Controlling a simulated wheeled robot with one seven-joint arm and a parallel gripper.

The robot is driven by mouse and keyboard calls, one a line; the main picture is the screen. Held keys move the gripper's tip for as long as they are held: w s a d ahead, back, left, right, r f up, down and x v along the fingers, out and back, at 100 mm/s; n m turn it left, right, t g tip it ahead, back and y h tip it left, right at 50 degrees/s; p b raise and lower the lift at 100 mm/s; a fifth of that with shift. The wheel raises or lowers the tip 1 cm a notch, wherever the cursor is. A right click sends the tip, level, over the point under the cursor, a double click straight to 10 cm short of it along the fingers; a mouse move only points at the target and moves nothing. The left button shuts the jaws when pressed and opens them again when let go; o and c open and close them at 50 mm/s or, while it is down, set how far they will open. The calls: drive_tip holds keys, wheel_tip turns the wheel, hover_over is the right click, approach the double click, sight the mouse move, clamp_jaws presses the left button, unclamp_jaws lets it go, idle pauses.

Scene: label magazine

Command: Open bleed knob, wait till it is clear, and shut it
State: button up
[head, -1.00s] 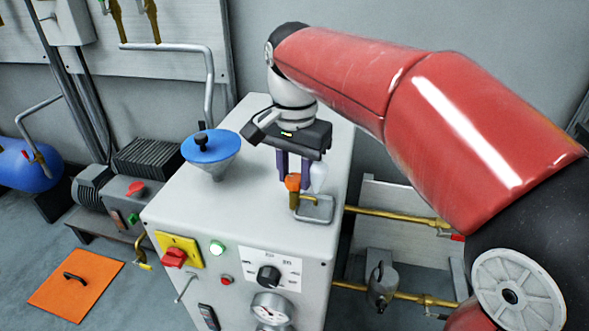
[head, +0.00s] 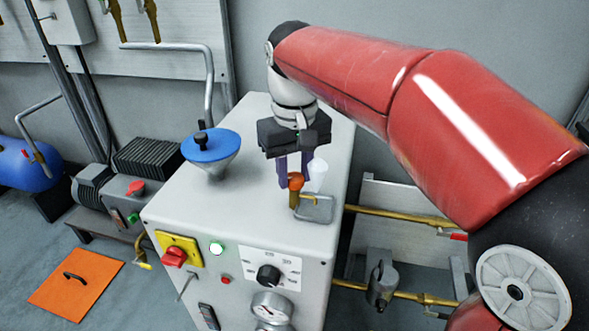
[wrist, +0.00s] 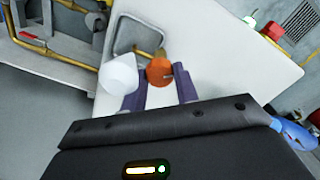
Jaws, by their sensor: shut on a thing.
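The orange bleed knob (head: 296,181) sits on a short brass valve (head: 294,200) on top of the white cabinet (head: 262,215). My gripper (head: 295,176) points down and is shut on the knob. In the wrist view the knob (wrist: 160,71) shows between the two purple fingers of my gripper (wrist: 161,88). A thin brass spout (head: 310,197) reaches from the valve over a small grey tray (head: 318,212). I cannot make out any flow from the spout.
A white cup-like piece (head: 318,174) stands close behind the fingers. A blue-lidded funnel (head: 212,147) stands left on the cabinet top.

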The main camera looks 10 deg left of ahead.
sight(295, 177)
drive_tip(key=shift+n, duration=1.9)
drive_tip(key=o, duration=1)
wheel_tip(295, 177, up, 8)
drive_tip(key=shift+f, duration=0.1)
